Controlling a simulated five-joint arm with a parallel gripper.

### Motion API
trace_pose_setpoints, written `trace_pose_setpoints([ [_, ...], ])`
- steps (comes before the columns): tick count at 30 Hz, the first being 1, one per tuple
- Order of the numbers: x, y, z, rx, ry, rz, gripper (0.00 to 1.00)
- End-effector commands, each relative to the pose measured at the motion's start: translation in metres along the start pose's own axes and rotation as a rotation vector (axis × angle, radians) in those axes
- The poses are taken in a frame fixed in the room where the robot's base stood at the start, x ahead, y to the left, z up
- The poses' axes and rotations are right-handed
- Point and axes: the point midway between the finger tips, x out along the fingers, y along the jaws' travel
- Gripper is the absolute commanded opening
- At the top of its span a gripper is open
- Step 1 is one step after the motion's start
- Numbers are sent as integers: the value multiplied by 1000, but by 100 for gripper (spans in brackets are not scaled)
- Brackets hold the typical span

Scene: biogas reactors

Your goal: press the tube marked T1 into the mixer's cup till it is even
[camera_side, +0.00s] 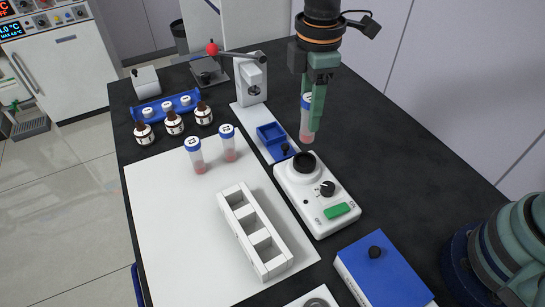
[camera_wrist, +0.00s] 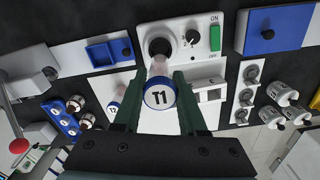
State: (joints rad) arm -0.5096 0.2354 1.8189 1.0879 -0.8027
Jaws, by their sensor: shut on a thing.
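The tube marked T1 (camera_wrist: 160,95) has a white cap with a blue rim and a clear body with pinkish contents. My gripper (camera_side: 312,120) is shut on it near the cap. In the side view the tube (camera_side: 306,112) hangs roughly upright above the mixer. The white mixer (camera_side: 325,215) has a dark round cup (camera_side: 303,162) at its far end, a black knob and a green switch. In the side view the tube's lower end is a little above the cup, apart from it. In the wrist view the cup (camera_wrist: 159,47) lies just beyond the tube's tip.
Two capped tubes (camera_side: 195,155) stand on the white mat (camera_side: 165,215) left of the mixer. An empty white rack (camera_side: 250,235) is near them. A blue tray (camera_side: 271,134) lies behind the mixer, and a blue box (camera_side: 385,275) with a black knob is in front.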

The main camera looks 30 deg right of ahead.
Motion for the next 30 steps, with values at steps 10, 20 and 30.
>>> trace_pose_setpoints([
  [10,21,-1,2,1,-2,-2,0],
  [20,50,-1,2,1,-2,-2,0],
  [30,66,-1,2,1,-1,-1,0],
])
